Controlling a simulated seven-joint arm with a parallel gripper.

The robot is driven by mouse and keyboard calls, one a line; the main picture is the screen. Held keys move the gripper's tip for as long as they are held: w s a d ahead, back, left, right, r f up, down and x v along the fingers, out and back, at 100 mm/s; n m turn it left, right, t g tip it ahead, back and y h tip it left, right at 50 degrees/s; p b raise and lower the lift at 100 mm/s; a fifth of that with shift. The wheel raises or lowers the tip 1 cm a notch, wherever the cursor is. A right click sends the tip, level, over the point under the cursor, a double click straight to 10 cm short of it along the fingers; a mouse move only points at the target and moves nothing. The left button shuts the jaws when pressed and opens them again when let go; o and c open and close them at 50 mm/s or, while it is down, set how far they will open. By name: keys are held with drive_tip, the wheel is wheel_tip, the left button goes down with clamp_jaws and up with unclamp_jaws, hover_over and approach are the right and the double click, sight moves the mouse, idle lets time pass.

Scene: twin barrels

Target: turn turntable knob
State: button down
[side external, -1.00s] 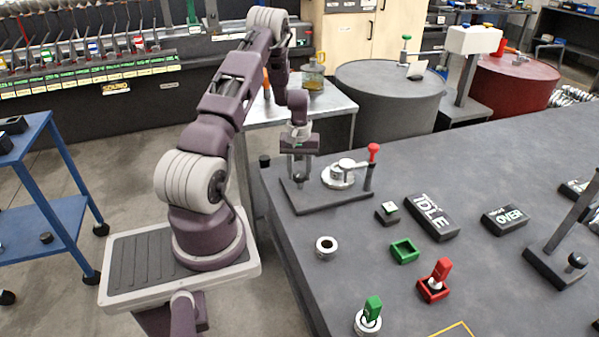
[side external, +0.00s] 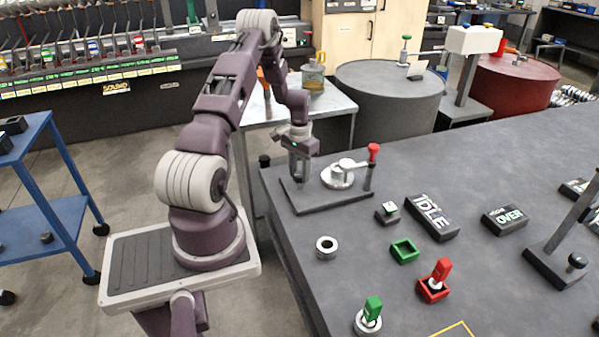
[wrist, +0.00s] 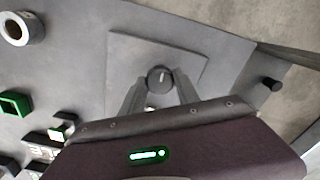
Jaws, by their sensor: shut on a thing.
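The knob (wrist: 160,79) is a round black cap with a white mark, seen in the wrist view between the two fingers of my gripper (wrist: 160,92). The fingers are shut on it from both sides. A silver round turntable (side external: 338,176) sits on the same plate, to the right of my gripper. A post with a red ball (side external: 374,149) stands at the plate's right end.
On the dark table a steel ring (side external: 326,247), a green square frame (side external: 404,250) and a red block holder (side external: 434,288) lie nearer the camera. An IDLE block (side external: 431,218) lies to the right. The table's left edge is close to the plate.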

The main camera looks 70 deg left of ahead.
sight(300, 174)
idle(0.4)
drive_tip(key=c, duration=0.9)
unclamp_jaws()
drive_tip(key=shift+r, duration=0.1)
wheel_tip(300, 174, up, 7)
drive_tip(key=shift+f, duration=0.1)
